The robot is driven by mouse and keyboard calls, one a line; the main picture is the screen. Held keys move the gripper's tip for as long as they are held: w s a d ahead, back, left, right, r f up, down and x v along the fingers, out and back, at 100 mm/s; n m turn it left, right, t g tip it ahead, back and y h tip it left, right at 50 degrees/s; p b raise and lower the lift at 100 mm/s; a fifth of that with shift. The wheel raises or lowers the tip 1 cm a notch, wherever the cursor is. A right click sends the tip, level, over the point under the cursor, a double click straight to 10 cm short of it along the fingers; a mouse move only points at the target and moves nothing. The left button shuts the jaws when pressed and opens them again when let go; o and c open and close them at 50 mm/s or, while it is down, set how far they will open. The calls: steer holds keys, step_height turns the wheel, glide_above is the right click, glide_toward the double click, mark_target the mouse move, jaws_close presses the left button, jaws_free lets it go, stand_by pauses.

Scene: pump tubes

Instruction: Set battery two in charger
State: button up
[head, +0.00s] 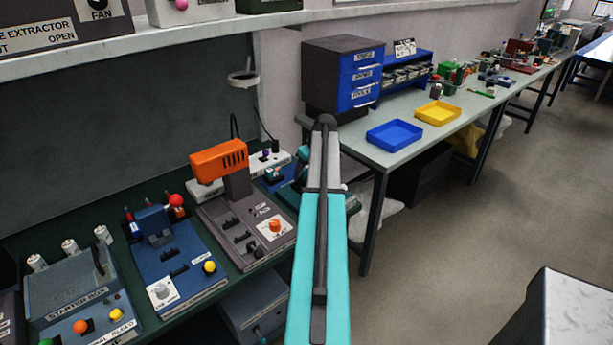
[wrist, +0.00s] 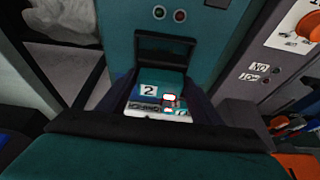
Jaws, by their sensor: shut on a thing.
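Battery two (wrist: 174,82) is a teal block with a white "2" label, and it shows between the dark fingers of my gripper (wrist: 160,88) in the wrist view. My gripper is shut on it. The charger (wrist: 139,13) is a dark teal unit just beyond, with a green and a red light on its face. A dark raised frame stands between the lights and the battery. I cannot tell whether the battery touches the charger. In the head view, my arm hides most of the charger (head: 354,206) and the held battery.
On the bench left of my arm stand a grey unit with an orange head (head: 219,160), a blue unit (head: 180,265) and a starter box (head: 70,290). Behind are blue drawers (head: 361,75), a blue tray (head: 394,135) and a yellow tray (head: 437,113). Open floor lies to the right.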

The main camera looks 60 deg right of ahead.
steer(key=shift+f+p, duration=0.45)
steer(key=shift+f, duration=0.8)
steer(key=shift+f, duration=0.15)
steer(key=o, duration=1.4)
steer(key=shift+o, duration=0.2)
steer(key=shift+r, duration=0.25)
steer(key=b+v, duration=0.2)
steer(key=v, duration=0.9)
steer(key=shift+s+r+b, duration=0.25)
steer(key=shift+r+b, duration=0.1)
steer(key=shift+b, duration=0.05)
steer(key=shift+a, duration=0.1)
